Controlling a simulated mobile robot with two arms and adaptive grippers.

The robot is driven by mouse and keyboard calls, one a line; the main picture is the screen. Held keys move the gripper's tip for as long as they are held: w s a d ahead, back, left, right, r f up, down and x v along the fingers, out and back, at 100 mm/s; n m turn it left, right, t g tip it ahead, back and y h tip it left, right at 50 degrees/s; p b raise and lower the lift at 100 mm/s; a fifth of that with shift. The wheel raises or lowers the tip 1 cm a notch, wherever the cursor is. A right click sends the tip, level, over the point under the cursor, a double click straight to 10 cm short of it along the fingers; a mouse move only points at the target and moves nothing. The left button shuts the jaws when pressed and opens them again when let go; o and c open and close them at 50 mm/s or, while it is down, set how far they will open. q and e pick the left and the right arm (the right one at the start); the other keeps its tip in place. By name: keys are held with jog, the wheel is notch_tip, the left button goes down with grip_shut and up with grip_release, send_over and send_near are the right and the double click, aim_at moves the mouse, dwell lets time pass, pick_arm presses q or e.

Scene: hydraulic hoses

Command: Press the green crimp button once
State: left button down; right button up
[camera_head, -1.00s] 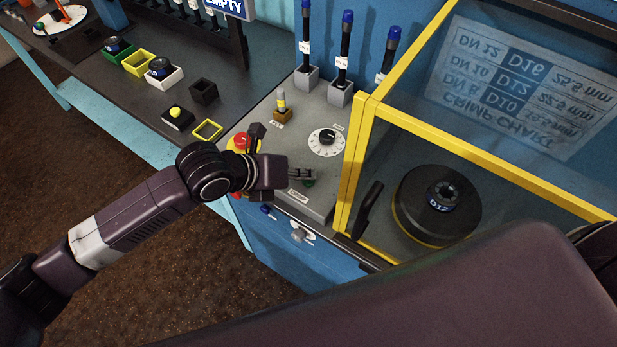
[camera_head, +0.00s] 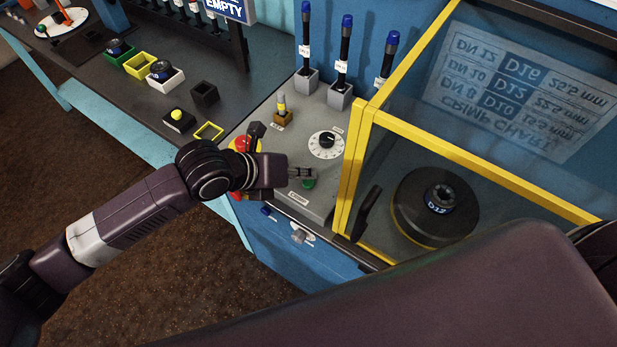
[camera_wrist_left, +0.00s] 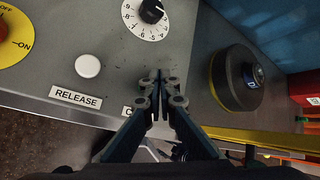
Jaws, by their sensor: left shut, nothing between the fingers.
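The green crimp button (camera_head: 308,184) is on the sloped grey control panel (camera_head: 312,120), near its front edge. My left gripper (camera_head: 312,172) is shut and empty, with its fingertips right at or just above the button in the head view. I cannot tell whether they touch it. In the left wrist view the closed fingertips (camera_wrist_left: 161,78) point down at the panel and hide the button. Part of a label starting with "C" shows beside them. My right gripper is out of view.
A dial (camera_head: 326,144) sits behind the button. A white button labelled RELEASE (camera_wrist_left: 87,66) and a red knob on yellow (camera_wrist_left: 5,35) lie to the left in the wrist view. The yellow-framed guard (camera_head: 353,170) stands close on the right, with a black die head (camera_head: 410,205) behind it.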

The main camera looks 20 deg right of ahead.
aim_at(305, 183)
pick_arm(q)
notch_tip(305, 183, up, 5)
jog(key=p, duration=0.4)
dwell(0.3)
dwell(0.6)
